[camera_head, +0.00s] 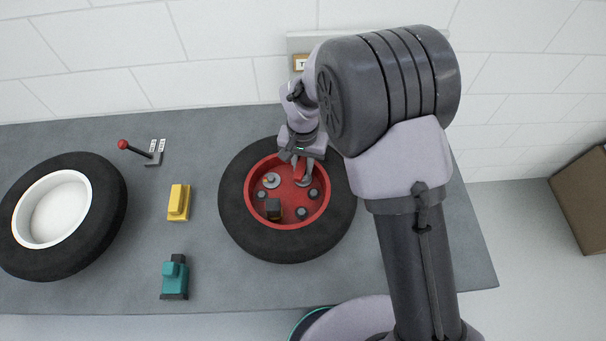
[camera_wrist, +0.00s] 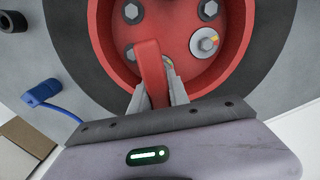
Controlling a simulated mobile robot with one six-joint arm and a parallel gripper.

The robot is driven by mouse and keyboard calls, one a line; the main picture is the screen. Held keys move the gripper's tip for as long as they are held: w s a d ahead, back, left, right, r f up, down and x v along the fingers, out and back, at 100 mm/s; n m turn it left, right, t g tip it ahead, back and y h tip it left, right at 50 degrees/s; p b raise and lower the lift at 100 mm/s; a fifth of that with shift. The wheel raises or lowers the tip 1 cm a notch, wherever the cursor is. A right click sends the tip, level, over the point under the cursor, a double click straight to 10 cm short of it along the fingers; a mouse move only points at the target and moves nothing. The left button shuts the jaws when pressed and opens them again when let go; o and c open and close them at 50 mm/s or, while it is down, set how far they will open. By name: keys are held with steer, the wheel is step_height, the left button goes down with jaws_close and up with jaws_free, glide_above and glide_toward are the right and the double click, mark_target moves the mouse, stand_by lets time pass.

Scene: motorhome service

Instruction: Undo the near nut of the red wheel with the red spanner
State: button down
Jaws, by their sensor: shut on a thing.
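The red wheel (camera_head: 287,222) lies flat on the grey bench, a black tyre around its red rim. My gripper (camera_head: 302,165) is over the rim's far side. It is shut on the red spanner (camera_wrist: 150,72), which also shows in the head view (camera_head: 304,178) between the fingers. The spanner reaches over the rim beside a partly hidden yellow-marked fitting (camera_wrist: 169,66). Grey nuts sit around the rim, one at the front right (camera_head: 301,213) and one at the right (camera_head: 314,193). I cannot tell whether the spanner is seated on a nut.
Left of the wheel are a yellow block (camera_head: 178,203), a teal block (camera_head: 174,280), a red-knobbed lever (camera_head: 122,145) and a white-rimmed wheel (camera_head: 20,222). A blue plug (camera_wrist: 42,92) with a cord lies beside the tyre.

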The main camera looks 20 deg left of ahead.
steer(key=shift+n, duration=1.2)
steer(key=shift+p, duration=0.3)
steer(key=shift+n, duration=1.2)
steer(key=shift+r+n+p, duration=0.1)
steer(key=shift+n+p, duration=0.45)
steer(key=shift+n, duration=0.65)
steer(key=shift+n, duration=1.2)
